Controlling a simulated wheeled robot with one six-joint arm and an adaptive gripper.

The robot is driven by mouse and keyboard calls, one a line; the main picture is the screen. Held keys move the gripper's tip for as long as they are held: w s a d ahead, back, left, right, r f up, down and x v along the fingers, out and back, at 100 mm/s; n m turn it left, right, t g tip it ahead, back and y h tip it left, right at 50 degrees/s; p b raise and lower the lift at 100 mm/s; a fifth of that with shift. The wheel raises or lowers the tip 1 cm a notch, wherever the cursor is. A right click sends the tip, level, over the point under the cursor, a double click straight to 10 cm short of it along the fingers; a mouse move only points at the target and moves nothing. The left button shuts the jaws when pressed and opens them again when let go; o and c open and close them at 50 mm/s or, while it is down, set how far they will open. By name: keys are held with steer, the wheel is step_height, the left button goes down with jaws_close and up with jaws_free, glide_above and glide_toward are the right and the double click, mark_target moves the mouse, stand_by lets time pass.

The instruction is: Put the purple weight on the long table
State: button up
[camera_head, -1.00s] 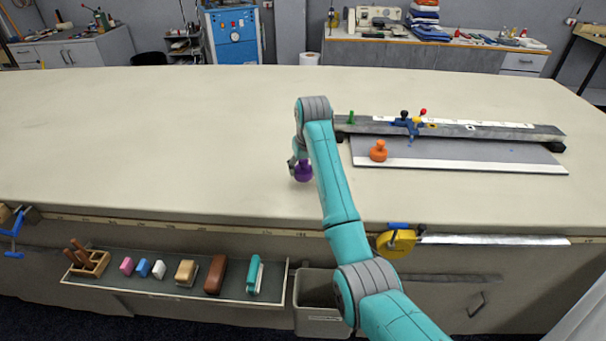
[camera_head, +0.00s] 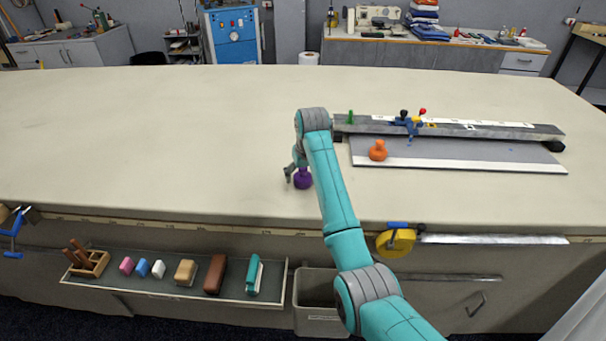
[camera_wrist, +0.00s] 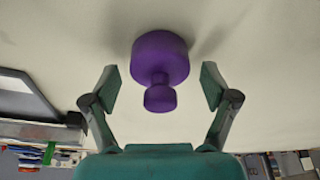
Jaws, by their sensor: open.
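The purple weight (camera_head: 303,178) stands upright on the long table (camera_head: 150,140), near its front edge. In the wrist view the purple weight (camera_wrist: 161,65) shows its wide body and its smaller knob, with the knob towards my gripper. My gripper (camera_head: 296,172) is just above and around the weight in the head view. In the wrist view my gripper (camera_wrist: 160,90) is open, with one finger on each side of the knob and a clear gap to both. My arm hides part of the table behind and to the right.
An orange weight (camera_head: 378,151) stands on a grey board (camera_head: 460,152) to the right, before a long metal rail (camera_head: 470,130) with a green peg (camera_head: 351,117). A tool tray (camera_head: 140,285) hangs below the front edge. The table's left side is clear.

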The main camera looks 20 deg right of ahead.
steer(key=shift+r, duration=0.1)
steer(key=v, duration=1.2)
